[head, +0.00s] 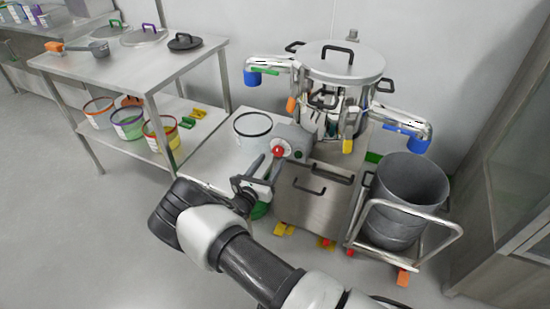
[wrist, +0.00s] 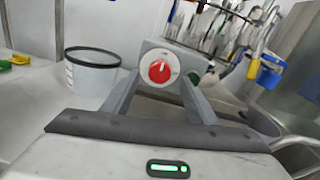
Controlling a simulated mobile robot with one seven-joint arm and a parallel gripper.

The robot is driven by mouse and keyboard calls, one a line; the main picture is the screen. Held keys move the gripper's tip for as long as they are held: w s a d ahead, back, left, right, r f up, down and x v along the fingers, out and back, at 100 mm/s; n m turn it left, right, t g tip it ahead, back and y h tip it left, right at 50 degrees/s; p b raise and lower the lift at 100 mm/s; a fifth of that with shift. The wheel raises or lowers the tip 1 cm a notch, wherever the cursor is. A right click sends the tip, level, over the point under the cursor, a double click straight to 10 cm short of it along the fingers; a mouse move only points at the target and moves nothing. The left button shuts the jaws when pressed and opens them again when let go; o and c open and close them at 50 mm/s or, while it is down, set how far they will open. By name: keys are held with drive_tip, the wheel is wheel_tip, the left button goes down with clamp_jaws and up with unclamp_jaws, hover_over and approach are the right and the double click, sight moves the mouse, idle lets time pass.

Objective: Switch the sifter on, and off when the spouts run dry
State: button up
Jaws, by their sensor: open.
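The sifter (head: 343,64) is a round, lidded steel machine on a steel cabinet. It has a left spout with a blue end (head: 253,78) and a right spout with a blue end (head: 420,144). Its grey control box (head: 295,138) carries a red rotary switch (head: 277,151), also in the wrist view (wrist: 159,71), where its white mark looks near upright. A green button (head: 298,153) sits beside it. My gripper (head: 264,172) is open just in front of the switch. In the wrist view its fingers appear either side of the switch; contact is not clear. Flow from the spouts cannot be seen.
A white bucket with a dark rim (head: 252,126) stands below the left spout. A grey bin (head: 408,195) on a steel trolley (head: 445,228) stands below the right spout. A steel table (head: 120,68) holds lids and a scoop at left. Floor is clear at lower left.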

sight(277, 152)
drive_tip(key=shift+b+x, duration=0.3)
drive_tip(key=shift+x, duration=1.85)
drive_tip(key=shift+c, duration=0.5)
drive_tip(key=c, duration=1)
drive_tip(key=shift+o, duration=0.2)
